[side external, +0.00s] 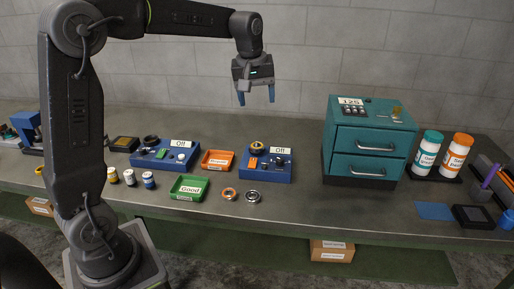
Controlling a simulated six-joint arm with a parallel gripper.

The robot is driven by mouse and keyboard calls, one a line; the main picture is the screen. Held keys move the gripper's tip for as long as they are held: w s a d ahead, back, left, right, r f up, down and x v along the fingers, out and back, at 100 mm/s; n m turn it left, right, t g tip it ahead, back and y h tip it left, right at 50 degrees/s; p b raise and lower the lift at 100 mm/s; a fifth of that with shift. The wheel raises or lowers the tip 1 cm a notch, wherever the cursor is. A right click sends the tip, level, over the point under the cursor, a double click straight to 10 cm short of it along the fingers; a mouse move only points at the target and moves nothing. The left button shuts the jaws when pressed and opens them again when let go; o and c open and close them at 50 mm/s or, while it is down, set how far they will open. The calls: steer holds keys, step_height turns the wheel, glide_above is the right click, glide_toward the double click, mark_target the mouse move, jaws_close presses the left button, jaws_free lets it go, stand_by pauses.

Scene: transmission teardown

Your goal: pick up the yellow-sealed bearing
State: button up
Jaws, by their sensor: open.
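My gripper (256,97) hangs high over the back of the bench, open, pointing down and empty. Below it, well apart, a round part with a yellow ring (257,147) rests at the back of the right blue fixture (265,175). It looks like the yellow-sealed bearing, but it is too small to be sure. An orange-ringed bearing (230,194) and a plain metal bearing (253,197) lie flat on the bench in front of that fixture. Another yellow object (40,170) at far left is partly hidden behind my arm.
A green "Good" tray (189,188), an orange tray (217,160) and a left blue fixture (164,156) stand nearby. Several small bottles (130,177) stand at left. A teal drawer cabinet (370,142) and white bottles (427,152) stand at right. Bench space before the cabinet is clear.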

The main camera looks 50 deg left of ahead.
steer(key=w+a+f+n+g, duration=0.1)
steer(key=w+a+f+n, duration=0.25)
steer(key=w+a, duration=0.2)
steer(key=n+g, duration=0.1)
steer(key=n, duration=0.2)
glide_above(258, 144)
step_height(258, 144, down, 8)
steer(key=r, duration=0.1)
steer(key=shift+h, duration=0.3)
steer(key=f, duration=0.8)
steer(key=shift+s+d+f, duration=0.2)
steer(key=shift+f, duration=0.2)
steer(key=shift+w+a+f, duration=0.1)
steer(key=shift+f, duration=1.25)
steer(key=shift+w+a+f, duration=0.1)
steer(key=shift+f, duration=1.2)
steer(key=shift+c, duration=0.3)
steer(key=shift+r, duration=0.1)
steer(key=c, duration=0.7)
steer(key=shift+r, duration=0.1)
steer(key=shift+c, duration=0.3)
